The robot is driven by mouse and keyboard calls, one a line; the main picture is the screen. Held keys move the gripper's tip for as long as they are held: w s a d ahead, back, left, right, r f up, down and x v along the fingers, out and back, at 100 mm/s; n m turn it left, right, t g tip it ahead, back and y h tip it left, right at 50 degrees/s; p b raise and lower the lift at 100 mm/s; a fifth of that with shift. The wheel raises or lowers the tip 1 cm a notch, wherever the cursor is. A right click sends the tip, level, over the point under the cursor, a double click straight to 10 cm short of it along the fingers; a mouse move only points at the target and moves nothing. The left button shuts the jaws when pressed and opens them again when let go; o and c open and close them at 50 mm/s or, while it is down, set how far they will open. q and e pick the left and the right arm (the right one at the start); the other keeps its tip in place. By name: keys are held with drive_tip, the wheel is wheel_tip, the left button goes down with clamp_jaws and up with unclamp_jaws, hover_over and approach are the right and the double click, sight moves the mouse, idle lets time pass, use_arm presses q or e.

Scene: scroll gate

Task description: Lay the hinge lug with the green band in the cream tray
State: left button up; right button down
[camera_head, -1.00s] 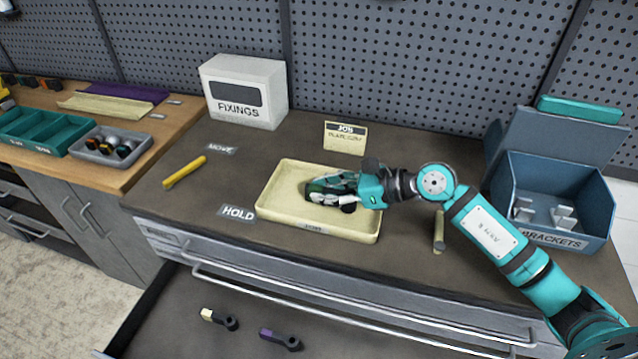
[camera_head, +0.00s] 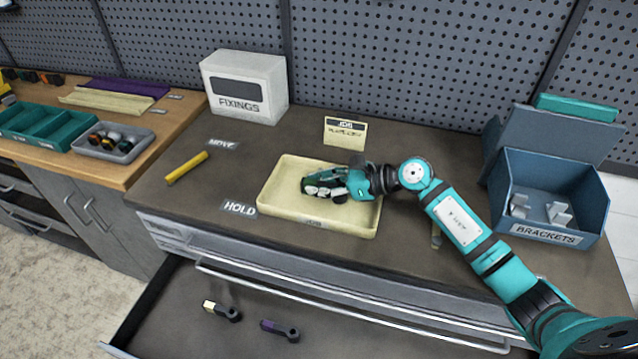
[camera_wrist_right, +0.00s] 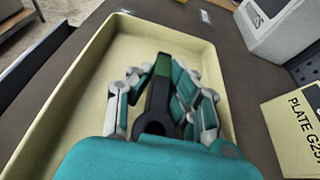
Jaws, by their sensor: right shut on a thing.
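The cream tray (camera_head: 275,207) sits on the dark bench top, with its label facing front. My right gripper (camera_head: 312,188) is inside the tray's outline, low over its floor. In the right wrist view its fingers (camera_wrist_right: 160,92) are shut on the hinge lug (camera_wrist_right: 157,105), a dark bar with a green band at its far end and a round eye near the palm. The lug lies lengthwise between the fingers; I cannot tell whether it touches the tray floor. In the head view the fingers mostly hide it. My left gripper is not in view.
Two other lugs, one cream-banded (camera_head: 222,311) and one purple-banded (camera_head: 281,330), lie in the open drawer. A yellow bar (camera_head: 186,168) lies left of the tray. A FIXINGS box (camera_head: 243,88), a card (camera_head: 344,133) and a blue BRACKETS bin (camera_head: 550,190) stand around.

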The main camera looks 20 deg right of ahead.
drive_tip(key=c, duration=1.7)
unclamp_jaws()
drive_tip(key=shift+f, duration=0.15)
drive_tip(key=o, duration=0.4)
drive_tip(key=shift+o, duration=0.2)
drive_tip(key=shift+r, duration=0.25)
drive_tip(key=shift+s+d, duration=0.15)
drive_tip(key=shift+d, duration=0.15)
drive_tip(key=b+v, duration=0.2)
drive_tip(key=v, duration=0.8)
drive_tip(key=shift+s+d+b, duration=0.2)
drive_tip(key=shift+s+b, duration=0.1)
drive_tip(key=shift+b, duration=0.05)
drive_tip(key=shift+s+d+r, duration=0.15)
drive_tip(key=shift+d+r, duration=0.1)
drive_tip(key=shift+r, duration=0.05)
